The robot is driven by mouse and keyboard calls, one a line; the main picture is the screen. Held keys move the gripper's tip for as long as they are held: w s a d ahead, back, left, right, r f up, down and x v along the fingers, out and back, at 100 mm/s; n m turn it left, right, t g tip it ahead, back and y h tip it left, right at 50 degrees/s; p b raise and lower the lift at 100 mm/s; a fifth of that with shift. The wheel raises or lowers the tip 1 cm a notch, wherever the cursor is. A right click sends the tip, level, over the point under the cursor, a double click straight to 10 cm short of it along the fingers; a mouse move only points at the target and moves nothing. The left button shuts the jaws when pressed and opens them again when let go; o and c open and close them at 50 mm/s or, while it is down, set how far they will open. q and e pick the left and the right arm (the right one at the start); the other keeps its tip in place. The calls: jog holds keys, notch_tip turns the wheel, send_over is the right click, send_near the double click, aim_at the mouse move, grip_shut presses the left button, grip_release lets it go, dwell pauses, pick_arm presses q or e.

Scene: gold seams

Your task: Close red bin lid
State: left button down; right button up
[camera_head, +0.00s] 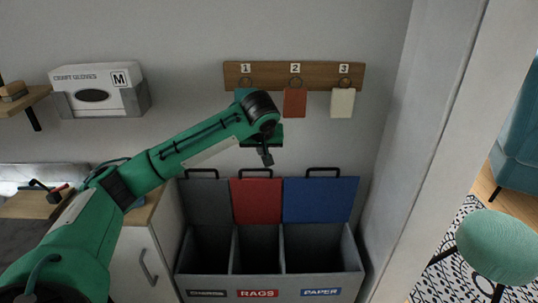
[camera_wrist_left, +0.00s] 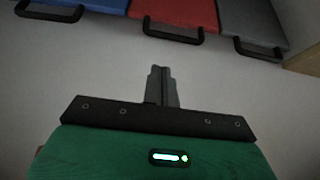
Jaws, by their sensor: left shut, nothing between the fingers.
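A grey three-part bin (camera_head: 270,285) stands against the wall in the head view, its lids all raised upright. The red lid (camera_head: 257,203) is in the middle, above the compartment labelled RAGS, with a black handle on its top edge. In the left wrist view the red lid (camera_wrist_left: 175,12) and its handle (camera_wrist_left: 172,32) show at the top. My left gripper (camera_head: 266,158) is shut and empty, above the red lid's handle and apart from it. It also shows in the left wrist view (camera_wrist_left: 161,72), pointing toward the red lid. My right gripper is not in view.
A blue lid (camera_head: 320,200) and a grey lid (camera_head: 206,200) stand raised on either side. A wooden hook board (camera_head: 293,75) with hanging cards is above. A white cabinet (camera_head: 145,262) is at left, and a pale wall edge (camera_head: 430,150) is at right.

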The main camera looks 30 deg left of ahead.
pick_arm(q)
jog(key=x, duration=0.8)
jog(key=shift+a+f, duration=0.1)
jog(key=shift+f, duration=0.1)
jog(key=shift+w+a+f, duration=0.15)
jog(key=shift+w+f, duration=0.1)
jog(key=shift+f, duration=0.25)
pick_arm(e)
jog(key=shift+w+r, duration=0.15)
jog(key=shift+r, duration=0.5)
pick_arm(q)
jog(key=shift+s, duration=0.1)
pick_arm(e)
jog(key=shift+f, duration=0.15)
